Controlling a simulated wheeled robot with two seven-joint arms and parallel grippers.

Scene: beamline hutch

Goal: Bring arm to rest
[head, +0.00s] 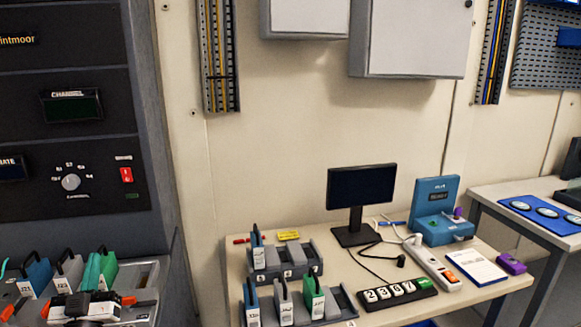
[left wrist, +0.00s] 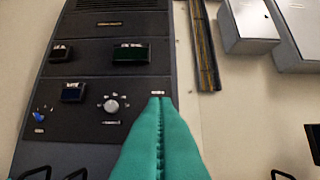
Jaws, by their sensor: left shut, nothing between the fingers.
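My left gripper (head: 92,272) shows at the lower left of the head view, with its white and black body below and teal fingers pointing up and away. In the left wrist view the teal fingers (left wrist: 159,140) lie together along a middle seam, shut and empty. They point towards the dark instrument rack (left wrist: 90,80), with no object at their tips. In the head view the gripper is in front of a row of blue, grey and green handled cartridges (head: 68,271), partly hiding them. My right gripper is not in view.
A table (head: 495,290) at the right holds a cartridge rack (head: 332,306), a monitor (head: 361,188), a blue device (head: 436,207) and a power strip (head: 432,262). The instrument rack (head: 75,130) stands behind the left gripper. Grey boxes (head: 413,38) hang on the wall.

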